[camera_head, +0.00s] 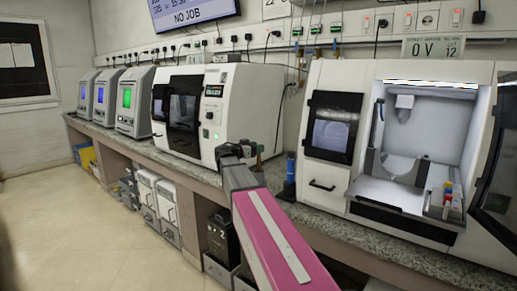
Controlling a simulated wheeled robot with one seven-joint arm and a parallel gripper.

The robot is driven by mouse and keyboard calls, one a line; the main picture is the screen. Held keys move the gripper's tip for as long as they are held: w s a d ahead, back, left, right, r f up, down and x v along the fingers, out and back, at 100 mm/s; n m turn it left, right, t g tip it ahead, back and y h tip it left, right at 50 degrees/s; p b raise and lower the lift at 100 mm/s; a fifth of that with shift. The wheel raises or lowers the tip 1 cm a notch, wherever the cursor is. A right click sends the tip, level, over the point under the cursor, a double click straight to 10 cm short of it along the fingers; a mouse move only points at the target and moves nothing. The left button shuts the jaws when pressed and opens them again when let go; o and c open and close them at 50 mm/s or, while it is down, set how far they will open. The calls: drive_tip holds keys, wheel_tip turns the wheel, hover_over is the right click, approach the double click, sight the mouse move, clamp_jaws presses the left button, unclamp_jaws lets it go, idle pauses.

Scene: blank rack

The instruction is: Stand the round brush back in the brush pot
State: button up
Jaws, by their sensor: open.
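My arm reaches from the bottom of the head view toward the bench, and my gripper (236,151) is at its far end, small and dark, open, in front of the white milling machine. Just right of it, a small brown and green item (259,160) stands on the bench, partly hidden by my arm. A dark upright holder with a blue top (290,176) stands further right, between the two large machines. I cannot tell whether either is the round brush or the brush pot. Nothing shows clearly between the fingers.
The right machine (327,178) has an open chamber with small red, yellow and blue items (447,194) at its right. The left milling machine (238,110) is closed. Several grey units with screens (136,100) line the bench (404,232). The floor (75,235) at left is clear.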

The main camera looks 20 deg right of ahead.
drive_tip(key=v, duration=0.9)
drive_tip(key=shift+a, duration=0.25)
drive_tip(key=shift+s, duration=0.1)
